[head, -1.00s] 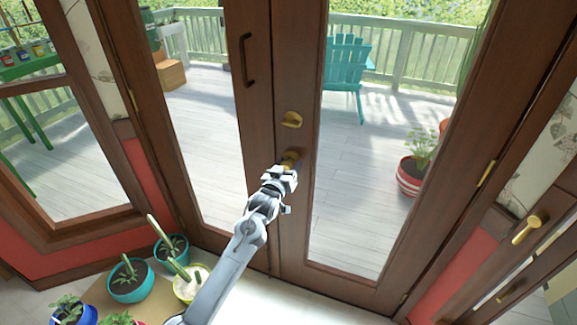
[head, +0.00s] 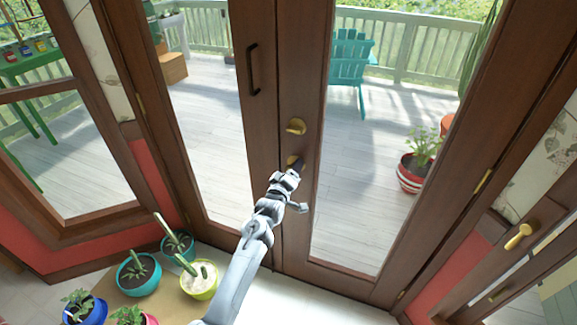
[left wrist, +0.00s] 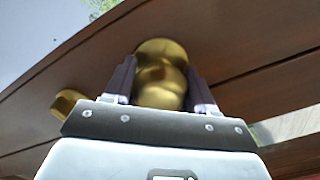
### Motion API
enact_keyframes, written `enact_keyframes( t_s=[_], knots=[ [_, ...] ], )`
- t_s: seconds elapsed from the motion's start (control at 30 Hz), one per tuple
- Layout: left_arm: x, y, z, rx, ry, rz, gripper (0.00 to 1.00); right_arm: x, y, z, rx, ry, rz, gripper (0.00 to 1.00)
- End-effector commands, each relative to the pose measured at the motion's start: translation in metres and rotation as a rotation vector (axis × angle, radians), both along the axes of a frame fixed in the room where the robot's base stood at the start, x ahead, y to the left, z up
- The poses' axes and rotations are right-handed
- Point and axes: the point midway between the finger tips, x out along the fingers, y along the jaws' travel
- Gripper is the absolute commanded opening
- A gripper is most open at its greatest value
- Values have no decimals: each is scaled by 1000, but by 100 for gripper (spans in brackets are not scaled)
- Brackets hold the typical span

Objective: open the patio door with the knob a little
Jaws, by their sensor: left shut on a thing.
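The patio door (head: 297,215) is a brown wooden glazed leaf in the middle of the head view, seeming in line with its neighbour on the left; I cannot tell if there is a small gap. Its brass knob (head: 292,160) sits below a brass thumb-turn (head: 296,126). My left gripper (head: 294,167) is shut on the knob and partly hides it. In the left wrist view the knob (left wrist: 160,75) lies between the two dark fingers (left wrist: 161,88), one on each side. The thumb-turn (left wrist: 66,103) shows there at the left. My right gripper is not in view.
Several potted plants, including a yellow pot (head: 199,285) and a teal pot (head: 138,277), stand at lower left, beside my left arm. Another brass handle (head: 519,236) is at the right. Beyond the glass are a teal chair (head: 352,65) and open decking.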

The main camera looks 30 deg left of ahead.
Motion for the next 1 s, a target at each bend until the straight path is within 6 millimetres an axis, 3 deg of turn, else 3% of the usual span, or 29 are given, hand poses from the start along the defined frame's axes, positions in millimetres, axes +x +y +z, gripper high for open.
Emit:
enact_keyframes(
  t_s=[0.4, 1.0],
  knots=[
    [0, 0, 0, -173, -36, 0, 2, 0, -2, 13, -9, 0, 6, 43],
    [-1, 1, 0, -191, -40, 3, 2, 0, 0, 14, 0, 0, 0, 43]
  ],
)
